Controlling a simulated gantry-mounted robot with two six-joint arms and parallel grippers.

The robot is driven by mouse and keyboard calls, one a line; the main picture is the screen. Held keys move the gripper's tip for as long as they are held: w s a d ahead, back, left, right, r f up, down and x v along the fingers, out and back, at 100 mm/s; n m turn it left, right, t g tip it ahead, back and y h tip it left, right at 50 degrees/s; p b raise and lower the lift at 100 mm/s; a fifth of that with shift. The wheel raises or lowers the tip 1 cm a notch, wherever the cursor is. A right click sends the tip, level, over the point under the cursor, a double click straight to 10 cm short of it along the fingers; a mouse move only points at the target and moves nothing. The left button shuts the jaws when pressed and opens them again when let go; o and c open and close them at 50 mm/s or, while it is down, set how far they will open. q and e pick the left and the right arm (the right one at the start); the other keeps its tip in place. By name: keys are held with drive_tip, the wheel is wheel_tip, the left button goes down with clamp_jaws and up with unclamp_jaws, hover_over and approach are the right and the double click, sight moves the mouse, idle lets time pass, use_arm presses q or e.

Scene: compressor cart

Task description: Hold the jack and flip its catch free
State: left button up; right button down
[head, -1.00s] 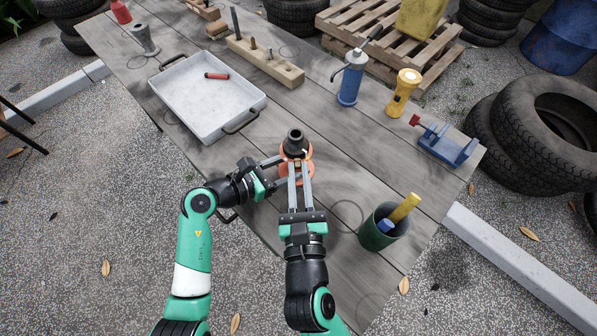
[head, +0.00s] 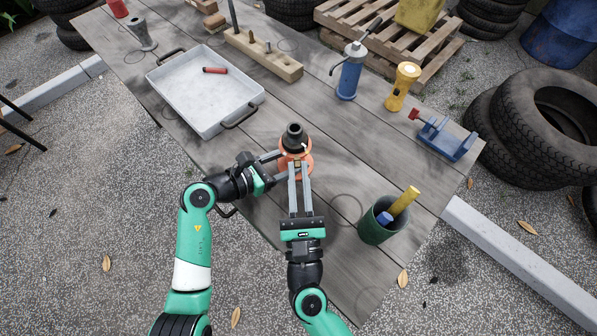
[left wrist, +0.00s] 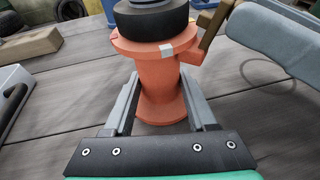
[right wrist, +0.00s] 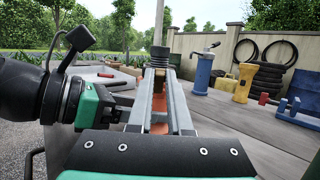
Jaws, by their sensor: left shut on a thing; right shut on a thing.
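The orange jack (head: 303,154), a spool shape with a black top, stands upright on the wooden table. My left gripper (head: 277,166) comes from the left with its fingers on either side of the jack's waist; the left wrist view shows the orange body (left wrist: 152,80) between them. A brass catch (left wrist: 210,30) slants up and outward at the jack's upper flange. My right gripper (head: 298,168) is on the near side of the jack, its fingers closed on the catch; a brown strip of it (right wrist: 160,92) shows between them. The far side of the jack is hidden.
A grey tray (head: 190,122) with a red-handled tool is at left. A green cup (head: 370,232) stands near the right front edge. A blue bottle (head: 349,80), yellow flashlight (head: 402,88) and blue vise (head: 447,142) stand farther back right. Bare table lies between.

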drive_tip(key=c, duration=0.8)
unclamp_jaws()
drive_tip(key=shift+c, duration=0.2)
drive_tip(key=shift+s, duration=0.15)
drive_tip(key=v, duration=1.2)
